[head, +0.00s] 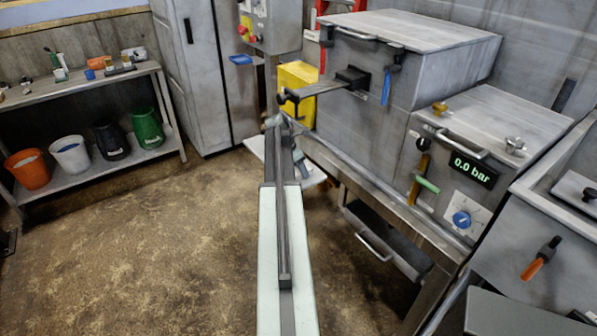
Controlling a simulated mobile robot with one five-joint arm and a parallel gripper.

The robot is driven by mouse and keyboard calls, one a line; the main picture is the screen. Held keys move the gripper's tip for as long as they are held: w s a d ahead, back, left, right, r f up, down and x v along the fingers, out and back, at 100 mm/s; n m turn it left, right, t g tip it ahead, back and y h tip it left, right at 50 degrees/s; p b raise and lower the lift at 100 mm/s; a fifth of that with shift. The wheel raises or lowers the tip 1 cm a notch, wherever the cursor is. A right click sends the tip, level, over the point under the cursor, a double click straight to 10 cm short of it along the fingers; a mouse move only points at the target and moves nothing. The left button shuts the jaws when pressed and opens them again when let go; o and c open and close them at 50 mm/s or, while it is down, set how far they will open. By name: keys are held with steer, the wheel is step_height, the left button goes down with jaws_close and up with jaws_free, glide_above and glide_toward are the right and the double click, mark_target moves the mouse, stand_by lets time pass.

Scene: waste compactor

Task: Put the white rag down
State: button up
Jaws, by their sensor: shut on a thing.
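My arm reaches straight ahead from the bottom middle, and my gripper (278,126) is at its far end, small in the head view. It is shut on a small pale thing (270,121), which looks like the white rag, though it is too small and partly hidden to make out its shape. The gripper is above or in front of a low white surface (313,177), which shows on both sides of my arm. I cannot tell whether the rag touches anything below it.
The grey compactor (400,75) and a unit reading 0.0 bar (474,170) stand at right, with levers sticking out. A yellow bin (297,92) is behind the gripper. A shelf (100,80) with several buckets is at left. The brown floor at left is clear.

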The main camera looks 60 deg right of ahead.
steer(key=shift+f, duration=0.2)
steer(key=o, duration=1.2)
steer(key=shift+r, duration=0.1)
steer(key=shift+w+r, duration=0.1)
steer(key=shift+r, duration=0.2)
steer(key=p+v, duration=0.7)
steer(key=shift+a+r, duration=0.1)
steer(key=shift+r, duration=0.1)
steer(key=shift+f, duration=0.15)
